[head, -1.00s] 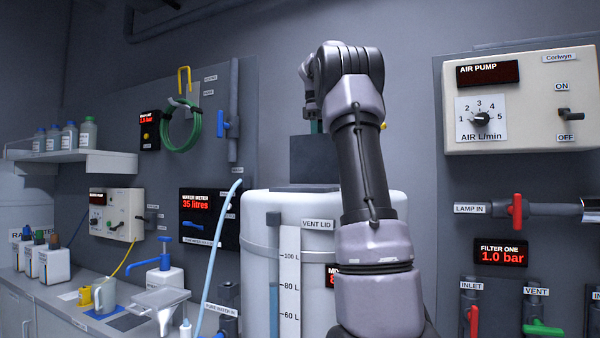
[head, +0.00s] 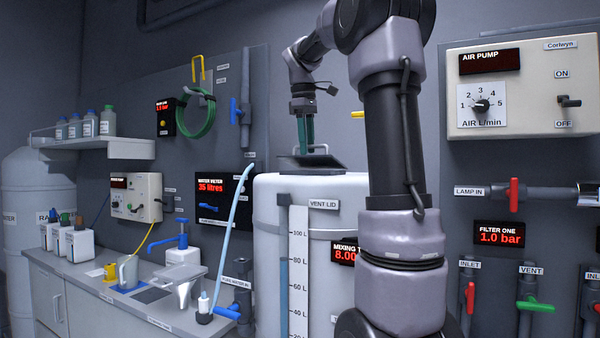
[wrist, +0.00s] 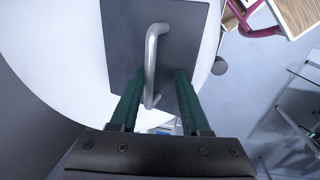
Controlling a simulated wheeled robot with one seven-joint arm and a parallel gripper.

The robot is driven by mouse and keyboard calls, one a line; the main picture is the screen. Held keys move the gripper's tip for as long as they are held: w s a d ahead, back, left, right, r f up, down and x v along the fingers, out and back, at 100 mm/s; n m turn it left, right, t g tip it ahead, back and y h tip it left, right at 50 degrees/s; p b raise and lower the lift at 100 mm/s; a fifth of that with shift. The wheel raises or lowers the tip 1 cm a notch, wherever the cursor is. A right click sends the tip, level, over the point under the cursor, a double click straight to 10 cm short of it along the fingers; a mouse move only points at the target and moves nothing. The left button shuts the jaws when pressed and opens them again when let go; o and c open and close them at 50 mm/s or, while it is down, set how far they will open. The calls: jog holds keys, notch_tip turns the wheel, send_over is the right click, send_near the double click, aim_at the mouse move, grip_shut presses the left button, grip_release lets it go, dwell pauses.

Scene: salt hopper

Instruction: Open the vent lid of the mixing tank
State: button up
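The vent lid (head: 325,163) is a dark square plate with a light bar handle (head: 322,148), on top of the white mixing tank (head: 345,190). It looks low and nearly flat; I cannot tell whether it is slightly raised. My gripper (head: 305,148) points down at the lid with its green fingers. In the wrist view the open fingers (wrist: 159,78) stand either side of the grey handle (wrist: 152,55), with gaps showing. The dark lid (wrist: 185,40) lies beyond them. A VENT LID label (head: 323,204) is on the tank's front.
My arm covers the tank's right side. A pale blue hose (head: 240,205) runs left of the tank. The air pump panel (head: 520,90) and valves are on the right wall. The counter (head: 130,310) at left holds bottles, a jug and a funnel.

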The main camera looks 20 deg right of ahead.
jog(key=shift+a+f, duration=0.15)
notch_tip(320, 180, up, 10)
jog(key=s+a, duration=0.1)
jog(key=a, duration=0.1)
jog(key=s+a+f+m+t+y, duration=0.1)
jog(key=s+a+f+m+t, duration=0.1)
jog(key=s+f, duration=0.5)
jog(key=s+a+f+m+t+y, duration=0.1)
jog(key=s+a+f+m, duration=0.4)
jog(key=f, duration=0.5)
jog(key=shift+s+a+t, duration=0.55)
jog(key=shift+s+t, duration=0.05)
jog(key=shift+s, duration=0.25)
